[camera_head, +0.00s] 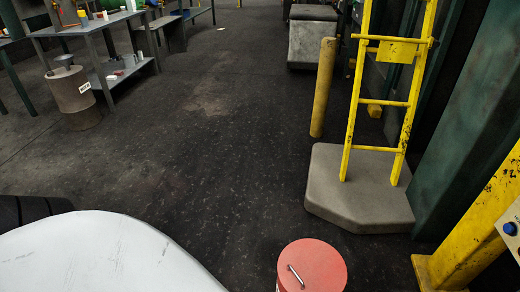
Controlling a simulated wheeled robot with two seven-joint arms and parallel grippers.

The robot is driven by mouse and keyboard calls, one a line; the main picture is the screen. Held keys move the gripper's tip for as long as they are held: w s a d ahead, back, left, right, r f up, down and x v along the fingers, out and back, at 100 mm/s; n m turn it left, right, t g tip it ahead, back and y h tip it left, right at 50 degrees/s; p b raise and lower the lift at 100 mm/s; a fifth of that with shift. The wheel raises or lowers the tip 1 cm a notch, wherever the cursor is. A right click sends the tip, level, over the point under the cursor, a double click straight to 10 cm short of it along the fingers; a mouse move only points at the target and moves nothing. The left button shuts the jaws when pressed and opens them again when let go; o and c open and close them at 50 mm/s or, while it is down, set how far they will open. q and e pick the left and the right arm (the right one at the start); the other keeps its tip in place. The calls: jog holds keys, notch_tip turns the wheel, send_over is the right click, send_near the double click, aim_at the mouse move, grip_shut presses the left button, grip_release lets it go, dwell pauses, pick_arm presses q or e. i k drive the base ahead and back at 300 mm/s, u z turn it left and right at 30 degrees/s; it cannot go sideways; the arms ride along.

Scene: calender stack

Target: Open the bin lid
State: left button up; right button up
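A round bin with a flat red lid (318,262) stands at the bottom centre, cut off by the lower edge of the head view. The lid lies flat on top and looks closed. A small metal bar handle (296,277) is on the lid, left of its middle. Only a thin strip of the pale bin body shows; the rest is hidden below the frame. Neither my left gripper nor my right gripper is in view.
A grey plinth (350,200) with a yellow ladder (404,105) and a yellow post (323,88) stand beyond the bin. A yellow column (470,240) is to the right. A grey workbench (95,24) and a labelled drum (70,92) are far left. Dark floor (190,150) between is clear.

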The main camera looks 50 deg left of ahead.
aim_at(304, 265)
jog(key=u, duration=0.65)
jog(key=k, duration=0.2)
jog(key=u, duration=0.75)
jog(key=i, duration=0.75)
jog(key=z, duration=0.15)
